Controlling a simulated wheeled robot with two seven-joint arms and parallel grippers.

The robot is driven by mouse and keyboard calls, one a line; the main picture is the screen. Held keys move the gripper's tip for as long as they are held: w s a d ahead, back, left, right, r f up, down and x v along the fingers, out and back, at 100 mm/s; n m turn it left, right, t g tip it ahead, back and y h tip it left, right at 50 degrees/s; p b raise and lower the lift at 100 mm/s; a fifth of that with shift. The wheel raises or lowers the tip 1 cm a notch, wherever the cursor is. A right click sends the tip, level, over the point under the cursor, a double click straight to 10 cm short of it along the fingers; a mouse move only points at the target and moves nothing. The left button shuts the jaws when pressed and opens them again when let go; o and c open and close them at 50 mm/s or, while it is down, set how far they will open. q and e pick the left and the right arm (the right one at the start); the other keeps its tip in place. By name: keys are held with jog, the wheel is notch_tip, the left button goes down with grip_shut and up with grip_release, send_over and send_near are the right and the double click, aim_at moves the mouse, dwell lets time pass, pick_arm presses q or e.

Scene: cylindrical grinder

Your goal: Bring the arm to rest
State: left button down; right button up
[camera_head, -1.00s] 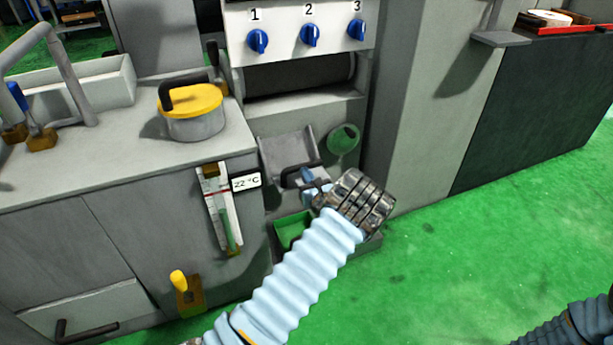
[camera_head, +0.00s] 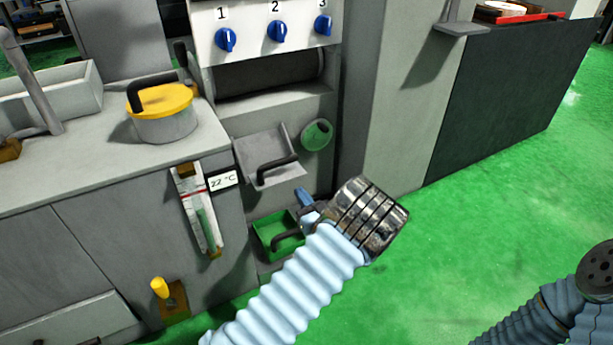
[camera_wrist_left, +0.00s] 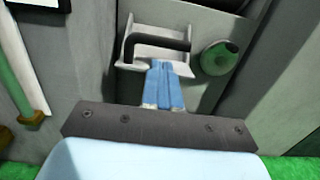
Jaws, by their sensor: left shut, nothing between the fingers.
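My left arm, in a light blue ribbed sleeve, comes in from the bottom of the head view. Its gripper (camera_head: 303,197) sits in front of the machine, below a grey tray with a black handle (camera_head: 268,170) and near a green bin (camera_head: 279,236). In the left wrist view the blue fingers (camera_wrist_left: 163,75) are together with nothing between them, pointing toward the tray handle (camera_wrist_left: 160,45). I cannot tell the exact gap from fingers to handle. At the bottom right of the head view a dark blue ribbed sleeve of my other arm shows; its gripper is out of view.
Blue knobs (camera_head: 276,32) numbered 1 to 3 line the panel above. A round green button (camera_head: 317,135) is beside the tray. A yellow-lidded pot (camera_head: 163,110) stands on the counter. A gauge (camera_head: 199,210) hangs on the cabinet front. Green floor is clear at right.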

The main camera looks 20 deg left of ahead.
pick_arm(q)
jog(key=s+a+f+n+g+h, duration=0.2)
jog(key=s+f+n+g, duration=0.3)
jog(key=s+f, duration=0.45)
jog(key=s+a+f+n+g+h, duration=0.2)
jog(key=s+f+n+g+h, duration=0.1)
jog(key=s+f+g, duration=0.55)
jog(key=s+d+f+n+g+h, duration=0.3)
jog(key=s+d+f+n+h, duration=0.35)
jog(key=s+d, duration=0.4)
jog(key=d+r+n+t+h, duration=0.2)
jog(key=d+n+t+h, duration=0.3)
jog(key=n, duration=0.8)
jog(key=d+h, duration=0.2)
jog(key=d, duration=0.2)
jog(key=c, duration=1.8)
grip_release()
jog(key=shift+s, duration=0.1)
jog(key=shift+c, duration=0.2)
